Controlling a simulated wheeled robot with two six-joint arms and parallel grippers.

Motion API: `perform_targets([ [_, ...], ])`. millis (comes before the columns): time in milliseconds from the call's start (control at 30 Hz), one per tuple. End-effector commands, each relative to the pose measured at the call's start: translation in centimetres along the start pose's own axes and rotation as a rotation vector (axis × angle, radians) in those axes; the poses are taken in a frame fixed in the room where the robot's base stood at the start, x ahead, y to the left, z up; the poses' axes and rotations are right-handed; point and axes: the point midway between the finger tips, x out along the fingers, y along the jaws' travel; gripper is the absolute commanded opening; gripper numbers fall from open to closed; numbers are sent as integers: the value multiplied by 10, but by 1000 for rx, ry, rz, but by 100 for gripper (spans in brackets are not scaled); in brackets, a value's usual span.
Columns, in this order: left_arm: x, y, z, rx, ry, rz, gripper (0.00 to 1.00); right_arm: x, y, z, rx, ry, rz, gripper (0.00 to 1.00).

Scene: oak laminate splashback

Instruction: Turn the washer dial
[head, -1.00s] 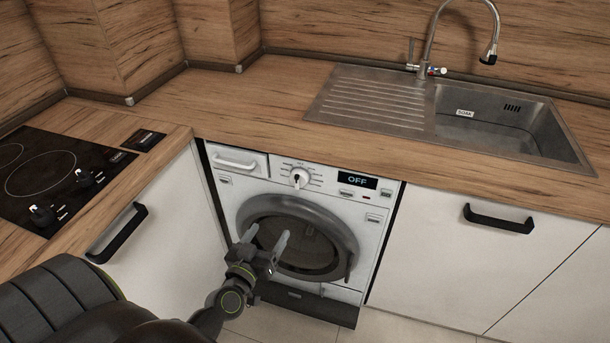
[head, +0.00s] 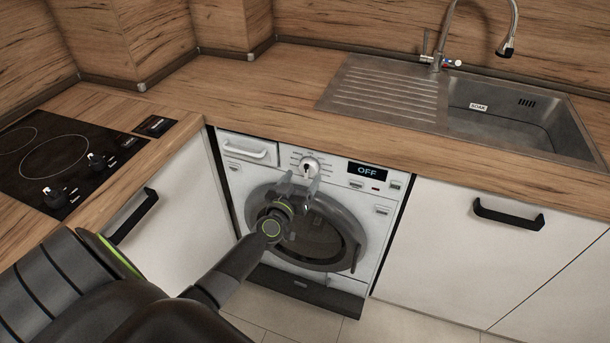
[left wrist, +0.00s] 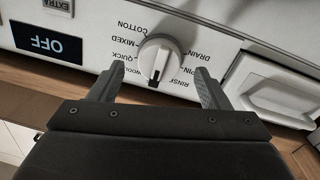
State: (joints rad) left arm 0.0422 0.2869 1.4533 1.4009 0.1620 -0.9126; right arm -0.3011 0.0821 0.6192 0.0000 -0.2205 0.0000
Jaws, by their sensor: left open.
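The washer (head: 375,212) is white with a round grey door and stands under the counter. Its white dial (head: 309,167) is at the top of the front panel, left of the display (head: 367,172), which reads OFF. My left gripper (head: 300,182) is open, just in front of and below the dial. In the left wrist view the dial (left wrist: 158,62) shows upside down, between and beyond the two open fingers (left wrist: 158,93), with no visible contact. Labels such as COTTON, MIXED, QUICK, RINSE, SPIN and DRAIN ring it. My right gripper is not in view.
The detergent drawer (head: 248,150) is left of the dial. The wooden counter edge (head: 290,125) overhangs just above the panel. A cabinet with a black handle (head: 508,214) is at the right, and a hob (head: 60,160) is at the left.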

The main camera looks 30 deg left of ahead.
Motion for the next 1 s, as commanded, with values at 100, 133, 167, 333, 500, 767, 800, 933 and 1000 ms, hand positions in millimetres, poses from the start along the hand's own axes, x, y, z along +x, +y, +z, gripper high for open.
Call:
perform_targets([
  [100, 16, 0, 1, 1, 0, 1, 71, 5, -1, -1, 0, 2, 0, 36],
  [133, 19, 0, 1, 0, 0, 1, 71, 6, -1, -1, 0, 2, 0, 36],
  [167, 21, 0, 1, 0, 0, 1, 71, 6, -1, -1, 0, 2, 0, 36],
  [333, 28, 0, 1, 0, -1, 0, 71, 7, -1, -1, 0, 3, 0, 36],
  [500, 29, 0, 0, 0, -1, 0, 71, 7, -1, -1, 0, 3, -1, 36],
  [767, 28, 0, 0, 0, 0, 0, 47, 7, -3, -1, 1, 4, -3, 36],
  [800, 28, 0, 0, 0, 0, 0, 42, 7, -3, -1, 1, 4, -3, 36],
  [933, 28, 0, 0, 0, 0, 0, 26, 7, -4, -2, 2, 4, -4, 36],
  [1000, 28, 0, 0, -1, 0, 0, 26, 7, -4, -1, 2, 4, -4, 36],
])
